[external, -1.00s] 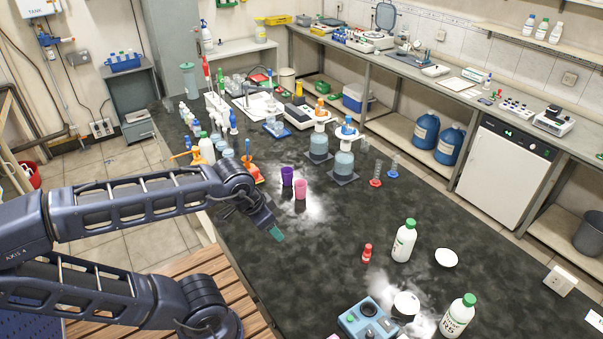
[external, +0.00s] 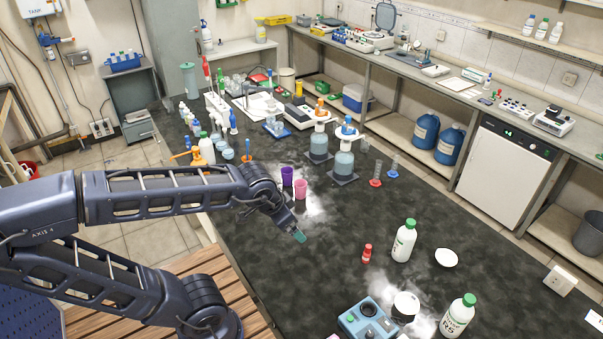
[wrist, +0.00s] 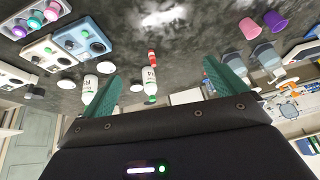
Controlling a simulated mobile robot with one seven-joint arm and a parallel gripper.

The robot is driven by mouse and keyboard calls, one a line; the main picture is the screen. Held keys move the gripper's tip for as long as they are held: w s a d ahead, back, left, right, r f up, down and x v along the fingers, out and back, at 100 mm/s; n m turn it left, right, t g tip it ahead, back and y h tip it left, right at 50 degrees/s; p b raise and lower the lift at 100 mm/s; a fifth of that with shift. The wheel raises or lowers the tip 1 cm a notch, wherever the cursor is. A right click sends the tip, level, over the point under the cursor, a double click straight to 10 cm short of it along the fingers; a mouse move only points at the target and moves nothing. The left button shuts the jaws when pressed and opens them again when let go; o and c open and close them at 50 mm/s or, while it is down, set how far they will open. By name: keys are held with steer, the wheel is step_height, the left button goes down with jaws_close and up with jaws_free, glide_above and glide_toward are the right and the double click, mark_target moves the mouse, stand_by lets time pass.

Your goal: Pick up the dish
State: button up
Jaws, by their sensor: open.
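A white round dish (external: 446,257) lies on the dark bench in the external view, right of a white bottle with a green cap (external: 404,240). A second white round piece (external: 405,305) sits nearer the front, beside the blue device. My gripper (external: 299,236) is above the bench, well left of both and apart from them. In the wrist view its teal fingers (wrist: 162,85) are spread with nothing held between them. Several white round pieces show there, one near the bottles (wrist: 105,67); I cannot tell which is the dish.
A small red bottle (external: 367,253) stands left of the green-capped bottle. Another white bottle (external: 457,318) and a blue device (external: 367,319) are at the front. Purple (external: 287,176) and pink (external: 301,189) cups stand behind my gripper.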

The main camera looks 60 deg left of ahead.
steer(key=w+d+f+m+t, duration=0.1)
steer(key=w+f, duration=0.2)
steer(key=w, duration=0.3)
steer(key=w+d+f+m, duration=0.1)
steer(key=w+f, duration=0.2)
steer(key=w, duration=0.2)
steer(key=m+t+h, duration=0.1)
steer(key=m+h, duration=0.5)
steer(key=h, duration=0.2)
glide_toward(414, 307)
steer(key=a, duration=0.1)
steer(key=s+a+r, duration=0.2)
steer(key=shift+s+a, duration=0.1)
steer(key=shift+a, duration=0.15)
steer(key=shift+d+f, duration=0.2)
steer(key=shift+d, duration=0.2)
steer(key=shift+x, duration=2.65)
steer(key=shift+d+r+x, duration=0.15)
steer(key=shift+x, duration=1.15)
steer(key=shift+d+r+x, duration=0.1)
steer(key=shift+x, duration=1.2)
